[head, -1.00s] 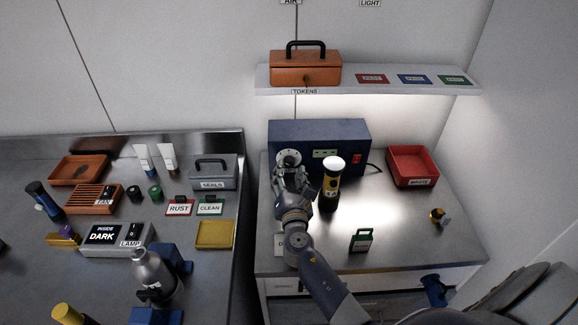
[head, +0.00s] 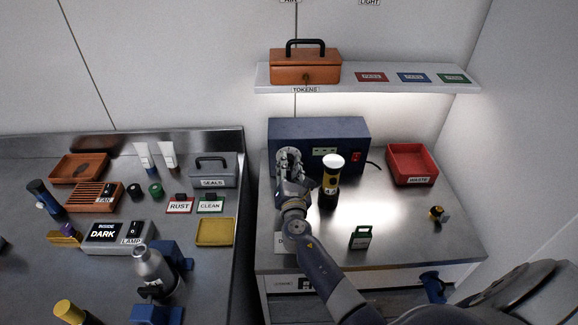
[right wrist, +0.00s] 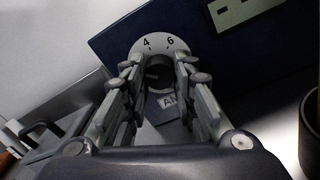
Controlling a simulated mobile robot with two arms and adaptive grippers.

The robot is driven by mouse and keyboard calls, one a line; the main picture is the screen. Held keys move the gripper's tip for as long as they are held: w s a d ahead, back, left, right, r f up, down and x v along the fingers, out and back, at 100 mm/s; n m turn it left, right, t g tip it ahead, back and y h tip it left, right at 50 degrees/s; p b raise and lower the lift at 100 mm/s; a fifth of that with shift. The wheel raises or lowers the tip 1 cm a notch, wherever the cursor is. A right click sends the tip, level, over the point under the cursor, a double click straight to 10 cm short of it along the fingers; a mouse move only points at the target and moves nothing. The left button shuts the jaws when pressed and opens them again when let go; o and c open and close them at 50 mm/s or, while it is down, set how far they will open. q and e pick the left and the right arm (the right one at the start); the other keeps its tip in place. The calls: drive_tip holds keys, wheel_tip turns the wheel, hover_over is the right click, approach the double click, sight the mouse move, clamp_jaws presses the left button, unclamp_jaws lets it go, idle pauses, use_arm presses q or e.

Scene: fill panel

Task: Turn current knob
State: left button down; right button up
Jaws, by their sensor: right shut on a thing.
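The blue power box (head: 335,132) stands at the back of the right-hand table. Its current knob (right wrist: 158,76) is dark and sits in front of a pale dial (right wrist: 150,47), where the numbers 4 and 6 show. A partly covered label (right wrist: 170,103) lies below the knob. My right gripper (head: 290,165) is at the left of the box front, largely hiding the dial in the head view. In the right wrist view its fingers (right wrist: 158,82) are on both sides of the knob, shut on it. My left gripper is not in view.
A black-and-yellow cylinder (head: 331,185) with a white top stands close to the right of my right gripper. A shelf (head: 370,84) hangs above.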

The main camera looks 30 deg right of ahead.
drive_tip(key=shift+f+m, duration=0.1)
drive_tip(key=shift+m, duration=0.2)
drive_tip(key=shift+f+m+b, duration=0.1)
drive_tip(key=shift+m+b, duration=0.4)
drive_tip(key=shift+b, duration=0.35)
drive_tip(key=m+b, duration=0.4)
drive_tip(key=m, duration=0.1)
drive_tip(key=shift+a+b, duration=0.1)
drive_tip(key=shift+b, duration=0.2)
use_arm(q)
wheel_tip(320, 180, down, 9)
drive_tip(key=b, duration=0.2)
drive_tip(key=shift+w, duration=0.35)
use_arm(e)
drive_tip(key=shift+r+m, duration=0.2)
drive_tip(key=shift+m, duration=1.5)
use_arm(q)
drive_tip(key=shift+b, duration=0.3)
use_arm(e)
drive_tip(key=o, duration=1.1)
drive_tip(key=shift+w, duration=0.1)
drive_tip(key=v, duration=1.2)
drive_tip(key=shift+a+f, duration=0.15)
